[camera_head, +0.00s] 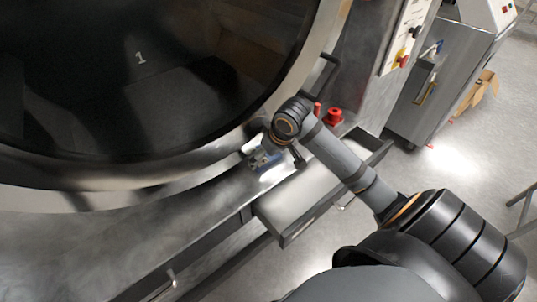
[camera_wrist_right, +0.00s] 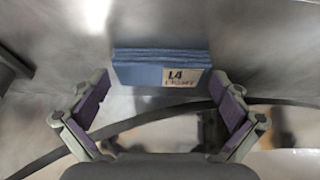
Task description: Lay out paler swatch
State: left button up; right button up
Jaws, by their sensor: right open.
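A folded blue swatch (camera_wrist_right: 145,72) with a pale label reading "L4" and a second, unclear line lies on a grey metal surface ahead of my right gripper. My right gripper (camera_wrist_right: 161,108) is open, its purple-padded fingers apart with nothing between them. The swatch lies just beyond the fingertips, roughly centred between them. In the head view, my right gripper (camera_head: 270,152) is low over the metal ledge below the round door, and partly hides a small blue patch there. No second swatch is clear to compare for paleness. My left gripper is not in view.
A large round dark door (camera_head: 140,80) marked "1" fills the upper left. A pale open tray (camera_head: 300,195) sticks out below my right arm. A red knob (camera_head: 333,115) and a handle (camera_head: 322,73) stand close by. The floor at right is mostly clear.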

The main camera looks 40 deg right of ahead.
jog(key=shift+r, duration=0.3)
jog(key=b+v, duration=0.2)
jog(key=v, duration=0.9)
jog(key=shift+s+r, duration=0.2)
jog(key=shift+r, duration=0.15)
